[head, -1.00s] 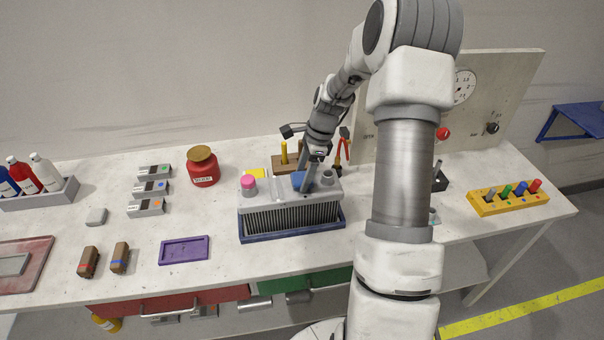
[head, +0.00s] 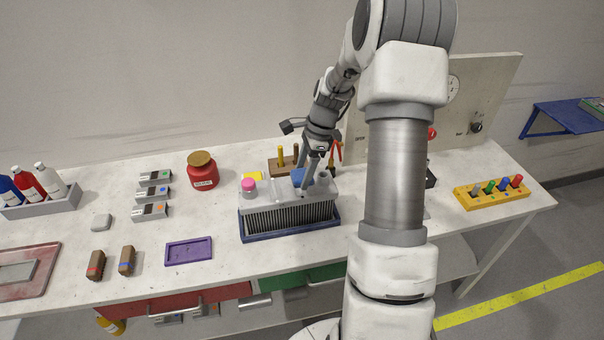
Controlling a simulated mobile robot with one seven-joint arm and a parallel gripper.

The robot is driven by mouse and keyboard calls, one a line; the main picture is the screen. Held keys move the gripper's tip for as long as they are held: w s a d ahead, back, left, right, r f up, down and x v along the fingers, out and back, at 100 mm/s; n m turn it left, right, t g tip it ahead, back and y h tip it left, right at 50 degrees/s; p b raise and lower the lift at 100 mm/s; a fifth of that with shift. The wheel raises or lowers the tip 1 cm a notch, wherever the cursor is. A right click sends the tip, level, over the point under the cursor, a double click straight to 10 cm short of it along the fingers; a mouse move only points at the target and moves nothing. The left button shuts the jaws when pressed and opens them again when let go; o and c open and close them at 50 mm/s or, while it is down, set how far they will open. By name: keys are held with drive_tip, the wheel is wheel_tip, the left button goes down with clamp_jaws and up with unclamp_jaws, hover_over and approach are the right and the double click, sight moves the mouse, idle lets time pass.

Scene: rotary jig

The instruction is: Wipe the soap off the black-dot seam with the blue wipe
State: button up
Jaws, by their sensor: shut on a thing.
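The finned grey unit (head: 289,218) sits in a dark blue tray (head: 292,234) near the middle of the bench. It has a pale top with a pink cap (head: 249,186) at its left end and a grey neck at its right. My gripper (head: 308,180) points down at the right part of this top and is shut on the blue wipe (head: 299,177). The wipe is at the top surface; I cannot tell whether it touches. The black-dot seam and any soap are too small to make out, and the gripper partly covers that area.
A wooden tool rack (head: 283,167) is close behind the unit. A purple tray (head: 189,251) lies front left.

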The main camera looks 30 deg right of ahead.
drive_tip(key=shift+r+p, duration=0.6)
drive_tip(key=shift+r, duration=0.65)
